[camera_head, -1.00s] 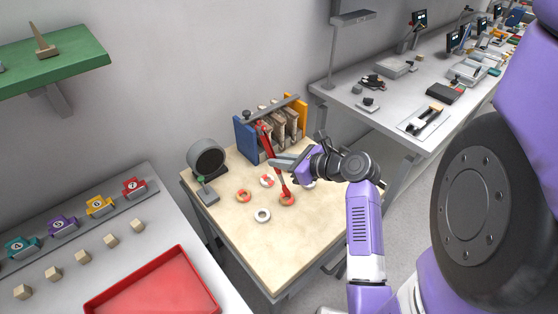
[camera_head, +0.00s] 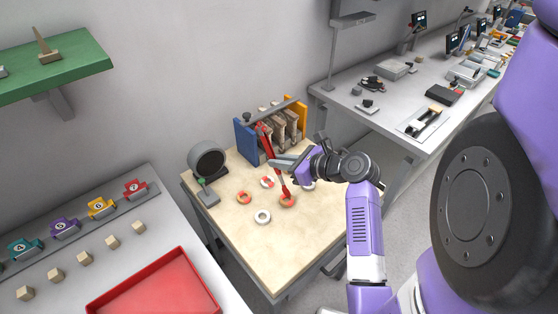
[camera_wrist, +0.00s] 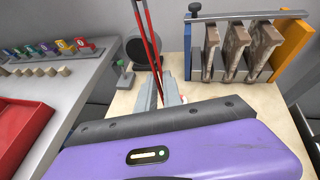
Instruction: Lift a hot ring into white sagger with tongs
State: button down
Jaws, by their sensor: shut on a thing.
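My gripper (camera_head: 278,164) is shut on red tongs (camera_head: 270,147), which slant down over the wooden table. The tongs also show in the wrist view (camera_wrist: 147,38) between my gripper's grey fingers (camera_wrist: 160,95). Their lower end is at an orange-red ring (camera_head: 287,200); I cannot tell whether they grip it. Another orange-red ring (camera_head: 243,197) lies to the left. A white ring (camera_head: 262,217) lies at the front, and a red-and-white ring (camera_head: 267,182) lies near the tongs. Another pale ring (camera_head: 309,185) is partly hidden by my gripper. I cannot identify a white sagger.
A rack with a blue side (camera_head: 245,141) and an orange side (camera_head: 296,109) holds several brown pieces at the table's back. A dark round device (camera_head: 207,160) stands at the left corner. The table's front (camera_head: 270,255) is clear. A red tray (camera_head: 155,285) lies on the left bench.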

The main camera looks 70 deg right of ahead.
notch_tip(320, 180, up, 5)
jog(key=p, duration=0.5)
notch_tip(320, 180, up, 6)
jog(key=shift+r+p, duration=0.25)
jog(key=shift+p, duration=0.05)
jog(key=c, duration=1.7)
grip_release()
jog(key=shift+s, duration=0.1)
